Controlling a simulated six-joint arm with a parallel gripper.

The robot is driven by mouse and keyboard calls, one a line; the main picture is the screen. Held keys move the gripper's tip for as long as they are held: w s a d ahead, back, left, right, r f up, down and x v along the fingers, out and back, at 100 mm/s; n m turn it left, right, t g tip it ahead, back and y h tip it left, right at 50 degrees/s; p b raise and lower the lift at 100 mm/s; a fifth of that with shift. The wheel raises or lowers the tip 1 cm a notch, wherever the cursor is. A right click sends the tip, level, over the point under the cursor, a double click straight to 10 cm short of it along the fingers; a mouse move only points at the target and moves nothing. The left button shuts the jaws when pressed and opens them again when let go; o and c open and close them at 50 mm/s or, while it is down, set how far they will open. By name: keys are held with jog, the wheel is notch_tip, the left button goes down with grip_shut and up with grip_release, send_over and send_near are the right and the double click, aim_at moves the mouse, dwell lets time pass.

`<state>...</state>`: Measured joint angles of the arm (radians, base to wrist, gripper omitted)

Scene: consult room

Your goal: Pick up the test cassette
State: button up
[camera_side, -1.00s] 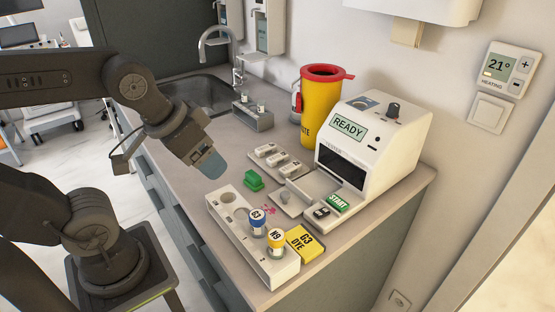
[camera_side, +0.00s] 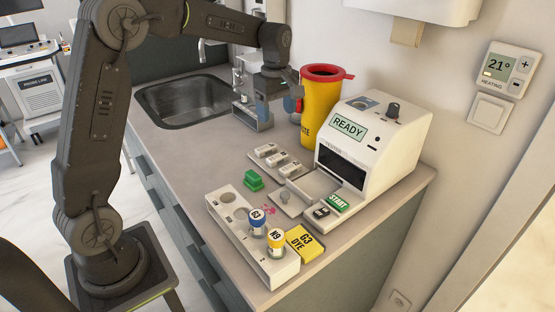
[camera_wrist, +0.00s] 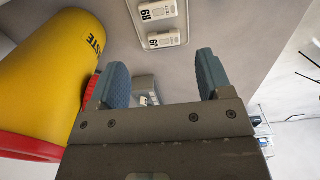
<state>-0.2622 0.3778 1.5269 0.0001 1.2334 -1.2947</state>
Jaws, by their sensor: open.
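Several small white test cassettes (camera_side: 277,158) lie in a row on a flat grey tray (camera_side: 283,172) in front of the yellow bin. Two of them show in the wrist view with printed labels, one upper cassette (camera_wrist: 158,12) and one lower cassette (camera_wrist: 165,39). My gripper (camera_side: 277,105) is above the back of the counter, between the sink and the yellow bin, away from the tray. In the wrist view its blue-padded fingers (camera_wrist: 162,84) stand wide apart with nothing held between them.
The yellow bin (camera_side: 321,105) with red rim stands close beside my gripper. A grey rack (camera_side: 254,118) is beneath it. The white tester (camera_side: 372,150) reads READY. A white vial rack (camera_side: 235,220), green block (camera_side: 253,181) and yellow dye box (camera_side: 304,240) are nearer. The sink (camera_side: 182,100) lies left.

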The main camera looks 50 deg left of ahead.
aim_at(277, 156)
jog(key=f, duration=1.4)
jog(key=shift+w, duration=0.2)
jog(key=c, duration=0.6)
jog(key=shift+r, duration=0.1)
